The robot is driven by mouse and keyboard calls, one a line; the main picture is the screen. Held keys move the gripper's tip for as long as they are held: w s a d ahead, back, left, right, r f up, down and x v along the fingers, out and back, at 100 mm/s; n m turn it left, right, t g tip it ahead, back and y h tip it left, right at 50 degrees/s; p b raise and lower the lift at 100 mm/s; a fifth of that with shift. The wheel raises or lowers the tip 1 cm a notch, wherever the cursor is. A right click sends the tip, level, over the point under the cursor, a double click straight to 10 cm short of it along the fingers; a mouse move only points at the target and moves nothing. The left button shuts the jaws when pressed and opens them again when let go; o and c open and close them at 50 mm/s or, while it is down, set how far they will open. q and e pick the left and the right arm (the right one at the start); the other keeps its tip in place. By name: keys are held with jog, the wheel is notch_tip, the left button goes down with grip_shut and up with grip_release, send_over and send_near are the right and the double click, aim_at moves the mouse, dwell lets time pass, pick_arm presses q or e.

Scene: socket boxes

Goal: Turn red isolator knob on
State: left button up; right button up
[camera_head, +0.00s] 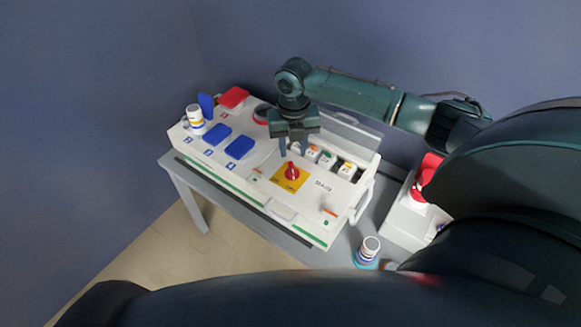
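The red isolator knob (292,172) sits on a yellow plate (289,185) on the sloped top of the white socket box (262,184). My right gripper (292,149) hangs just behind and above the knob in the picture, with its fingers pointing down. A gap shows between its two fingers, with nothing seen between them. It looks apart from the knob. The knob's pointer mark is too small to read. My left gripper does not show.
Blue socket lids (217,134) and a red lid (234,97) lie left of the knob. A white plug (194,117) stands at the left, another (370,246) on the grey table (342,249). An open clear cover (345,130) stands behind the breakers. A second white box (405,222) is at right.

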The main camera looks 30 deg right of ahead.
aim_at(293, 170)
notch_tip(293, 170, down, 8)
jog(key=shift+f+b, duration=0.1)
jog(key=shift+b, duration=0.25)
grip_shut()
